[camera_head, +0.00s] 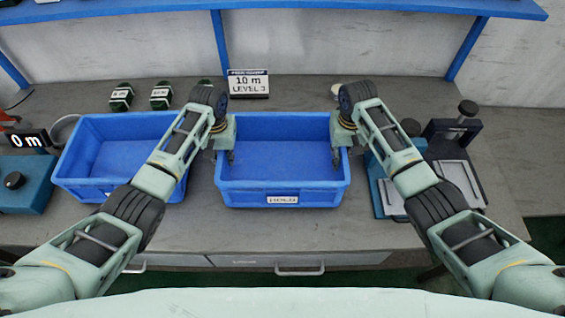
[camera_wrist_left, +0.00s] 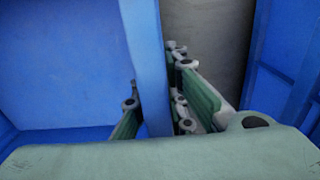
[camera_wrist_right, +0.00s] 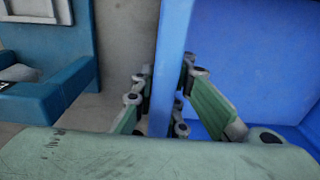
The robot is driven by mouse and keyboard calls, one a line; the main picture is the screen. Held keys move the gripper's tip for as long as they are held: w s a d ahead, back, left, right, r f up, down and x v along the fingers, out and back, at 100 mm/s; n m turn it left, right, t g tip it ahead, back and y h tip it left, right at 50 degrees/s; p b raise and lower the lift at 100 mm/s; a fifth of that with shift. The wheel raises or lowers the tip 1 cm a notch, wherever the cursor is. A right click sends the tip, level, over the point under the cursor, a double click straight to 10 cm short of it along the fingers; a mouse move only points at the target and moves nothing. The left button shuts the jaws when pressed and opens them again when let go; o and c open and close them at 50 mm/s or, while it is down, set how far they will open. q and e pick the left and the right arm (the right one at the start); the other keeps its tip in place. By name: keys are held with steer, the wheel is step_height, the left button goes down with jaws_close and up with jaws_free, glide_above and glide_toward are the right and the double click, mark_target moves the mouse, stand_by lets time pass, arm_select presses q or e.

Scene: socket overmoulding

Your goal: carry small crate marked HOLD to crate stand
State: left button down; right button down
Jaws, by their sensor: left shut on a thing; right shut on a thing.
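A blue crate (camera_head: 282,184), empty inside, sits on the grey bench between my two arms. The label (camera_head: 282,199) on its front is too small to read surely, and I cannot make out HOLD on it. My left gripper (camera_head: 230,156) is shut on its left wall, which shows between the fingers in the left wrist view (camera_wrist_left: 150,70). My right gripper (camera_head: 336,156) is shut on its right wall, which shows between the fingers in the right wrist view (camera_wrist_right: 170,70). The crate looks level. I cannot pick out a crate stand.
A second blue crate (camera_head: 75,165) stands close on the left. A blue-framed fixture (camera_head: 383,190) with a pale plate is close on the right. Bare bench lies in front.

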arm_select(q)
steer(key=shift+w+r, duration=0.1)
arm_select(e)
steer(key=shift+r, duration=0.1)
stand_by(0.5)
